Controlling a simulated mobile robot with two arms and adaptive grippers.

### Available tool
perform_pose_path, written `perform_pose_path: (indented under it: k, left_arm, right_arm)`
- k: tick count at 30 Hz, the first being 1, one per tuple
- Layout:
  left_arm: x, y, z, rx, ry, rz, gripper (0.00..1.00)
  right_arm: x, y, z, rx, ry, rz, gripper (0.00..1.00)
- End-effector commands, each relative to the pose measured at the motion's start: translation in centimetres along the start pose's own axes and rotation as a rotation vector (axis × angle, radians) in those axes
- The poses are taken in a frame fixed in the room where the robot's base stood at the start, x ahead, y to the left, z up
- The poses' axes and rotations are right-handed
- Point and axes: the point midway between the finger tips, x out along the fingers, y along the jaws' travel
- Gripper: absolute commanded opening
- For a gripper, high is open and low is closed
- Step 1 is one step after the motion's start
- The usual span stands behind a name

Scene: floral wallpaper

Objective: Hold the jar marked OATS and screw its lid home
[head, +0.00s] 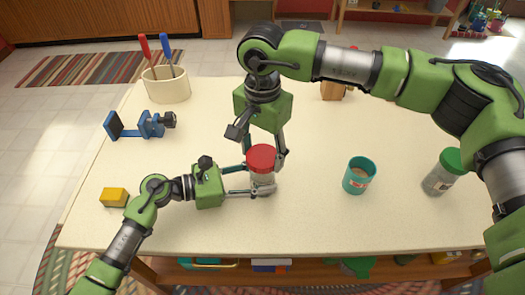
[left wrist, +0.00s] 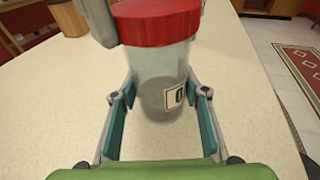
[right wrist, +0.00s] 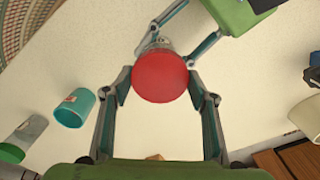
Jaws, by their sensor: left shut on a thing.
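A clear jar (head: 262,180) with a red lid (head: 261,158) stands upright at the table's middle. In the left wrist view the jar body (left wrist: 152,75) bears a pale label, partly turned away; only one letter, like an O, shows. The red lid (left wrist: 155,22) sits on top; how tightly, I cannot tell. My left gripper (head: 250,191) is shut on the jar's body from the left. My right gripper (head: 265,158) points down from above, its open fingers on either side of the lid.
A teal cup (head: 359,176) and a green-lidded jar (head: 441,173) stand to the right. A yellow block (head: 114,197), a blue clamp-like tool (head: 140,125) and a cream crock (head: 166,85) with two screwdriver-like tools are at left. A wooden block (head: 333,91) stands behind.

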Motion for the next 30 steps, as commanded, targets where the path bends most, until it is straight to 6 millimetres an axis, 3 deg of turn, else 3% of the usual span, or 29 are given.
perform_pose_path:
  k: [13, 30]
  left_arm:
    - [0.02, -0.03, -0.02, 0.0, 0.0, -0.001, 0.21]
    - [0.01, -0.04, -0.02, 0.0, 0.0, -0.001, 0.21]
  right_arm:
    - [-0.01, -0.01, 0.02, -0.048, 0.0, 0.0, 0.65]
    - [0.01, 0.02, 0.03, -0.819, -0.001, 0.0, 0.65]
